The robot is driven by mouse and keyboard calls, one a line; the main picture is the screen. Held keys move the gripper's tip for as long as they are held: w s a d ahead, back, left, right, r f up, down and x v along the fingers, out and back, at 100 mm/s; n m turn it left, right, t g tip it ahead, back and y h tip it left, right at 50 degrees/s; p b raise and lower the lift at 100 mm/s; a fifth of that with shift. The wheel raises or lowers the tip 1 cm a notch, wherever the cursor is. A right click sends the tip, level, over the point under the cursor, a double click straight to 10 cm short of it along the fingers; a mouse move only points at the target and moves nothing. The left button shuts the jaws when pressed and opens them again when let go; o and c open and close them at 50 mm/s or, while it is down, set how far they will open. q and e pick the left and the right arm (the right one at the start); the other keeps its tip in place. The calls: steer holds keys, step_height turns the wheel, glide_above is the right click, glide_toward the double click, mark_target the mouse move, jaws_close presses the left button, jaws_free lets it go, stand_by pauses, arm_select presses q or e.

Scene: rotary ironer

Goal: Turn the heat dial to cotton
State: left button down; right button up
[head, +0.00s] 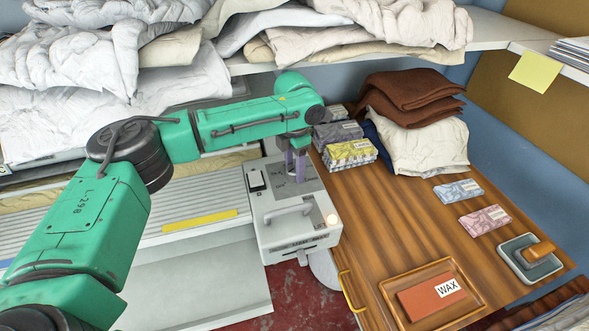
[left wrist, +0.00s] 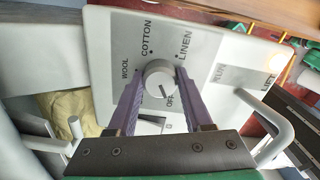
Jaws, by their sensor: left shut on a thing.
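The grey round heat dial (left wrist: 161,76) sits on the ironer's control panel (left wrist: 120,30), with WOOL, COTTON, LINEN and OFF printed around it. A dark line on the dial's face lies on the side near OFF. My left gripper (head: 297,172) reaches down onto the control box (head: 292,236). In the left wrist view its purple fingers (left wrist: 157,88) stand on either side of the dial and are shut on it. In the head view the dial is hidden by the gripper. My right gripper is not in view.
A rocker switch (head: 256,180), a bar handle (head: 288,215) and a lit lamp (head: 332,220) are on the control box. The wooden table (head: 390,220) to the right holds folded cloths (head: 420,145), packets and a wax tray (head: 473,293). Bedding (head: 70,60) lies on the shelf above.

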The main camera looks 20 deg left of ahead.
mark_target(294, 169)
arm_select(q)
steer(key=shift+c, duration=1.5)
jaws_free()
steer(key=shift+s, duration=0.1)
step_height(294, 169, up, 6)
steer(key=shift+r, duration=0.15)
step_height(294, 169, up, 8)
steer(key=p, duration=0.7)
steer(key=shift+r, duration=0.15)
